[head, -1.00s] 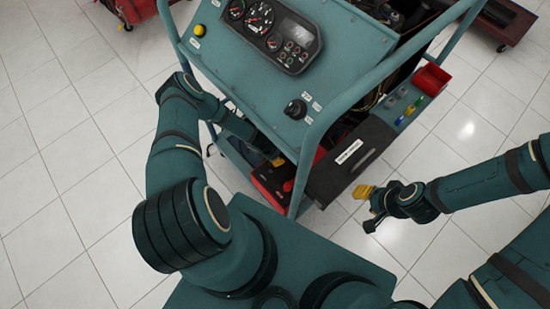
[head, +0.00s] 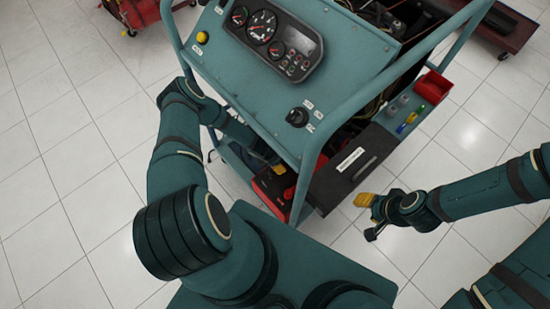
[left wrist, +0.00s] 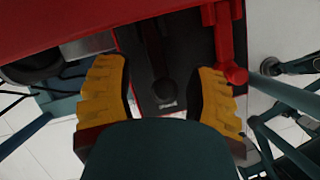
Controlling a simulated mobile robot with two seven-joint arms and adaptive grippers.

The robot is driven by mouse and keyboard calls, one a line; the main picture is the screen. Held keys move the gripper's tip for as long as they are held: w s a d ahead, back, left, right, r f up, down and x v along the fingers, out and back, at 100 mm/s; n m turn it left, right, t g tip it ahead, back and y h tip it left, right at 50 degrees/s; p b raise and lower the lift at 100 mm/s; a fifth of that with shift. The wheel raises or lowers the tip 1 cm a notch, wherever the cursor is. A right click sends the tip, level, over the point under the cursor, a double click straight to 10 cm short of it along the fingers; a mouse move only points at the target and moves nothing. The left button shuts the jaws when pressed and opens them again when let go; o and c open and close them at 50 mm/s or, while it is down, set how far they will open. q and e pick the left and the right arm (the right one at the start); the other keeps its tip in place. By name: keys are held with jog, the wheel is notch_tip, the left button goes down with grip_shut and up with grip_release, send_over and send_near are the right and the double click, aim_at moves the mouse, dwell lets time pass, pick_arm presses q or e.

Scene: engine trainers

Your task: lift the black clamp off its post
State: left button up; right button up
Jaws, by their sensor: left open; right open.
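In the left wrist view, a dark, narrow part with a rounded end (left wrist: 164,88) lies between my fingers on a black surface; it looks like the black clamp, but its post cannot be made out. My left gripper (left wrist: 158,78) is open around that area, its yellow fingers apart on either side, with no visible contact. In the head view the left gripper is mostly hidden at the cart's lower front, by a red and black unit (head: 270,187). My right gripper (head: 365,200) is open and empty over the floor, right of the cart.
The teal engine trainer (head: 245,85) has frame tubes close to my left arm. A red part (left wrist: 230,60) stands beside the right finger in the wrist view. A dark drawer box (head: 350,165) and a red bin (head: 433,87) are on the cart's right.

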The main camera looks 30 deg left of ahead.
pick_arm(q)
jog(key=v, duration=1.1)
jog(key=shift+r, duration=0.3)
jog(key=shift+s+a, duration=0.1)
